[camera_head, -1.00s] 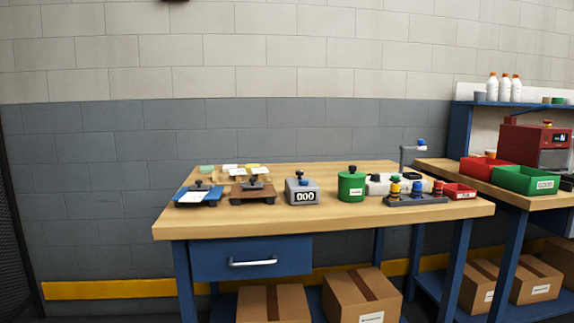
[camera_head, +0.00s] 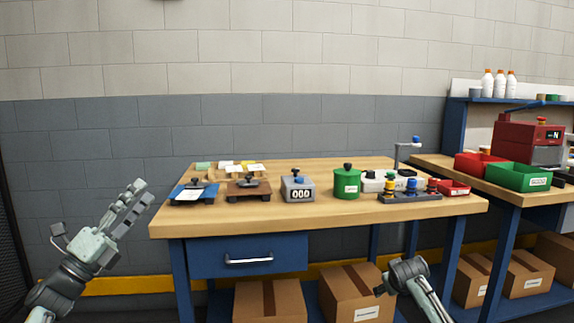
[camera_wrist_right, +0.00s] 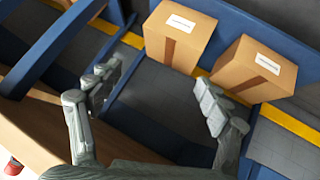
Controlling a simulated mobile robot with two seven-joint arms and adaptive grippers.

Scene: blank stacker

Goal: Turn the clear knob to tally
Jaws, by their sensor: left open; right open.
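The tally counter (camera_head: 298,190) is a grey box with a "000" display on its front, standing on the workbench. A dark knob (camera_head: 297,173) sits on its top, with a small blue part (camera_head: 299,181) just below it. Which of these is the clear knob is too small to tell. My left gripper (camera_head: 140,192) is open and empty, left of the bench and well apart from the counter. My right gripper (camera_wrist_right: 158,92) is open and empty in the right wrist view, with cartons and the floor beyond it. The counter is not in that view.
Left of the counter are a brown stand (camera_head: 248,190) and a blue clipboard-like stand (camera_head: 193,193). Right of it are a green canister (camera_head: 347,184) and a dark tray with coloured knobs (camera_head: 410,197). The bench front edge (camera_head: 320,221) is clear.

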